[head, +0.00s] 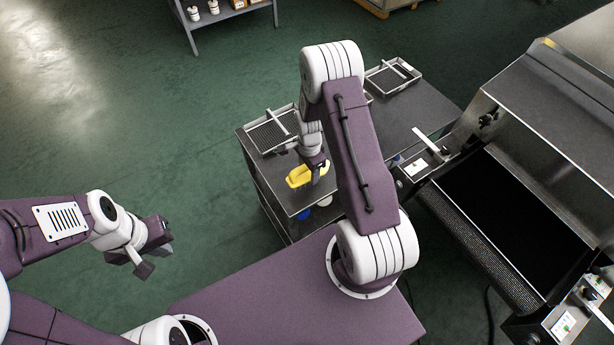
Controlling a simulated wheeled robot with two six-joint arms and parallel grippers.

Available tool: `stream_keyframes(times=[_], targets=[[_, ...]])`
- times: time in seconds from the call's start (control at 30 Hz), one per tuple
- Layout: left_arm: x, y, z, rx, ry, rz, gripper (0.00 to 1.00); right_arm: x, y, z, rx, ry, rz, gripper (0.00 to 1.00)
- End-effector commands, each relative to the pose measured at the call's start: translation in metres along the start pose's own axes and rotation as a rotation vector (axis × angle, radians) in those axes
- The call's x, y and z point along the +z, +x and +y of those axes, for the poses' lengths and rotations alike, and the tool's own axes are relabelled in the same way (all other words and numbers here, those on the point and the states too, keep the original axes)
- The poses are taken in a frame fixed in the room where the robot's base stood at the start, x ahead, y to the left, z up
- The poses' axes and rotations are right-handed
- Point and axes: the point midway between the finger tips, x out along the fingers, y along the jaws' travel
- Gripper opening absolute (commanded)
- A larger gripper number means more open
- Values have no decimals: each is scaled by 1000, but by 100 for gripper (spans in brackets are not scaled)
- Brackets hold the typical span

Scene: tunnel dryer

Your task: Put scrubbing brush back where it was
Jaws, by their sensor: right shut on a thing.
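A yellow object, which looks like the scrubbing brush (300,176), is at the front part of the dark metal cart top. My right gripper (317,172) reaches down over the cart and is shut on it. The wrist hides part of the grip, and I cannot tell whether the brush touches the surface. My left gripper (153,259) is out to the left over the floor, empty, with its fingers apart.
A mesh tray (262,138) lies on the cart top (425,105) behind the brush, and another tray (388,80) at the far end. Blue and white round items stand on the cart's lower level. The tunnel dryer's belt (500,225) is at the right. Open floor lies left.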

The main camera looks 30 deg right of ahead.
Motion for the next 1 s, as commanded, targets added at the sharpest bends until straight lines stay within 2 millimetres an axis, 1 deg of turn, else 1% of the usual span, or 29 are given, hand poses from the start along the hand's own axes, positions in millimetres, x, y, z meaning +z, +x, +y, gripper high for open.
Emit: stream_keyframes(times=[0.07, 0.17, 0.23, 0.33, 0.43, 0.67, 0.8, 0.83, 0.87, 0.9, 1.0], targets=[[0, -1, 0, 0, 0, 0, 0, 5, 3, -2, 0, -1, 0, 21], [0, -1, 0, 0, 0, 0, 0, 6, 5, -3, -1, 0, 0, 21], [0, -3, 0, 0, 0, 0, 0, 6, 13, -2, 2, 1, -1, 21], [-1, -6, 0, 0, 0, 0, 0, 6, 32, -2, 3, 1, -1, 21], [-1, -7, 0, 0, 0, 0, 0, 5, 42, -2, 0, 1, 0, 21], [-1, -6, 0, 0, 0, 0, 0, 5, 44, -3, -1, 1, 0, 21], [0, -2, 0, 0, 0, 0, 0, 5, 49, -2, -1, 1, 0, 21], [0, -3, 0, 0, 0, 0, 0, 5, 48, -2, -1, 1, 0, 62], [0, -4, 0, 0, 0, 0, 0, 5, 47, -2, -1, 1, 0, 70], [0, -4, 0, 0, 0, 0, 0, 5, 47, -2, -1, 1, 0, 75], [0, -4, 0, 0, 0, 0, 0, 5, 47, -2, -1, 1, 0, 75]])
